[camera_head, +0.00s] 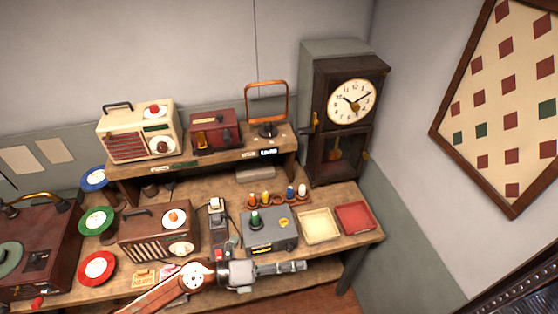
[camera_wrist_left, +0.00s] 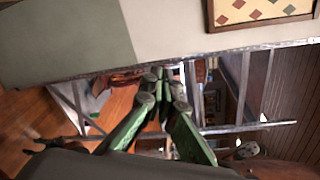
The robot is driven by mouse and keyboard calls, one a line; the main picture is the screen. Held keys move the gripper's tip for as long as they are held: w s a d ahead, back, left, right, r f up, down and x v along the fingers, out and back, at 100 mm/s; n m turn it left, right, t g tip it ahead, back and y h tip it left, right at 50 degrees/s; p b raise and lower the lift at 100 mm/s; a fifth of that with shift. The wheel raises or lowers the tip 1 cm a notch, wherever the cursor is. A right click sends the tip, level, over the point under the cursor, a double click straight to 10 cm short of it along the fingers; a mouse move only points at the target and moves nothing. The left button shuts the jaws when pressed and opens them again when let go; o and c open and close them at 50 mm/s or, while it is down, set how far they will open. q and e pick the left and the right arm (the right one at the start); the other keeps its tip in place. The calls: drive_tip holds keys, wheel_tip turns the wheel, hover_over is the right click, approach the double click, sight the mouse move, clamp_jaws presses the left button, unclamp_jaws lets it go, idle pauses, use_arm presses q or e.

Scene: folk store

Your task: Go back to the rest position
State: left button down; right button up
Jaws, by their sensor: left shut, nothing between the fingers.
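My left gripper (camera_head: 296,266) reaches in from the lower left in the head view, over the front of the workbench (camera_head: 335,238). Its fingers are together and point to the right, with nothing between them. In the left wrist view the shut fingers (camera_wrist_left: 165,74) show dark and greenish at the middle, with open room beyond them. My right gripper is not in view.
A grey box with a green knob (camera_head: 268,232) stands just behind my left gripper. A cream tray (camera_head: 318,225) and a red tray (camera_head: 355,217) lie to its right. Radios, a record player (camera_head: 40,245) and a tall clock (camera_head: 347,115) surround the bench. Floor shows at lower right.

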use_arm(q)
drive_tip(key=w+a+r+n+t+h, duration=0.1)
drive_tip(key=w+a+r+n+t, duration=0.4)
drive_tip(key=w+r+n+t, duration=0.3)
drive_tip(key=w+a+r+n+t+y, duration=0.1)
drive_tip(key=w+a+n+t+y, duration=0.25)
drive_tip(key=a+n, duration=0.2)
drive_tip(key=w+a+r+n+t+y, duration=0.1)
drive_tip(key=w+a+n+t+y, duration=0.1)
drive_tip(key=a+n+t+y, duration=0.25)
drive_tip(key=w+a+f+n+y, duration=0.2)
drive_tip(key=a+f+n+y, duration=0.45)
drive_tip(key=a+n, duration=0.35)
drive_tip(key=s+a+f+n+g+y, duration=0.4)
drive_tip(key=a+f+n+g+y, duration=0.15)
drive_tip(key=a+f, duration=0.7)
drive_tip(key=s+a+f+n+g+h, duration=0.15)
drive_tip(key=s+f+n+g, duration=0.6)
drive_tip(key=s+f, duration=1.35)
drive_tip(key=s+f+m+g+b, duration=0.25)
drive_tip(key=f+b, duration=0.25)
drive_tip(key=f, duration=2.8)
drive_tip(key=s+f+g+b, duration=0.2)
drive_tip(key=s+f+b, duration=0.3)
drive_tip(key=s+f, duration=1.5)
wheel_tip(320, 180, down, 3)
drive_tip(key=shift+s+d+f+h, duration=0.1)
drive_tip(key=shift+s+d+h, duration=0.15)
drive_tip(key=shift+s+h, duration=0.1)
